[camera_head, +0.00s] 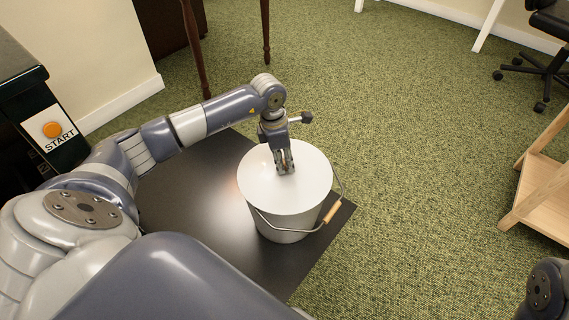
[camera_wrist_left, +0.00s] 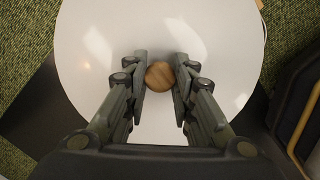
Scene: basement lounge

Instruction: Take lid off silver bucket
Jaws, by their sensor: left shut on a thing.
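A silver-white bucket (camera_head: 285,222) stands upright on a dark table, near its right corner. Its white lid (camera_head: 258,188) lies flat on top. A round wooden knob (camera_wrist_left: 159,76) sits on the lid (camera_wrist_left: 88,60) in the left wrist view. My left gripper (camera_head: 286,170) reaches down from above the lid, and its fingers are shut on the knob, one finger on each side. It also shows in the left wrist view (camera_wrist_left: 160,78). In the head view the fingers mostly hide the knob. My right gripper is not in view; only part of my right arm shows at the lower right.
The bucket's wire handle with a wooden grip (camera_head: 332,212) hangs at its right side. The dark table (camera_head: 200,200) is otherwise bare. A box with a START button (camera_head: 52,130) stands at left. A wooden shelf (camera_head: 540,185) and an office chair (camera_head: 545,60) stand at right on green carpet.

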